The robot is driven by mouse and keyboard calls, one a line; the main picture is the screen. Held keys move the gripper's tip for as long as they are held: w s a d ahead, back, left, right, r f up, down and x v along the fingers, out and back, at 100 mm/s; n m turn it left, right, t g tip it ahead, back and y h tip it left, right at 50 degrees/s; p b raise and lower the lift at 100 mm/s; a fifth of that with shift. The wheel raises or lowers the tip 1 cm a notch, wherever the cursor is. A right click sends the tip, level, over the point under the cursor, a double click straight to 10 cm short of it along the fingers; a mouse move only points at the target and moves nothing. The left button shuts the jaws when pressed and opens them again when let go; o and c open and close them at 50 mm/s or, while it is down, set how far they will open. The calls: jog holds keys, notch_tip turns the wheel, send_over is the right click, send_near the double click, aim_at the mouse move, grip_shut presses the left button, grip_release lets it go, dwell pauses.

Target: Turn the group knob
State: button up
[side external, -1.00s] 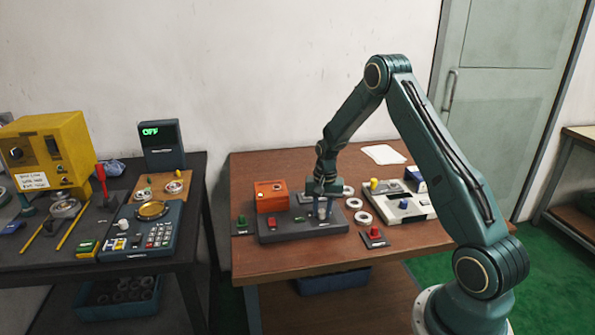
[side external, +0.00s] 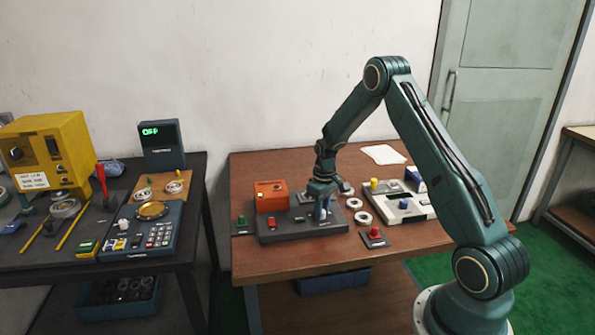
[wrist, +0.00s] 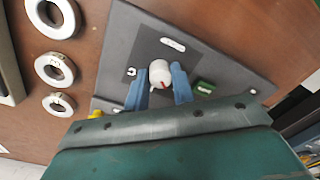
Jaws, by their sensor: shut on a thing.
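The group knob (wrist: 161,74) is a small white round knob with a red mark, on a dark plate of the grey panel (wrist: 122,45). My gripper (wrist: 159,86) has its two blue fingers on either side of the knob and is shut on it. In the side external view, my gripper (side external: 322,209) is low over the right part of the grey panel (side external: 275,232), and the knob is hidden there.
Bearing rings (wrist: 54,70) lie on the brown table beside the panel. An orange box (side external: 270,196) stands at the panel's back left. A red button box (side external: 374,237) and a light panel with a yellow knob (side external: 375,183) are to the right.

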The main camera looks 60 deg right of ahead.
jog(key=shift+n, duration=1.1)
jog(key=o, duration=1)
jog(key=shift+r, duration=0.1)
notch_tip(320, 180, up, 14)
jog(key=shift+d, duration=0.25)
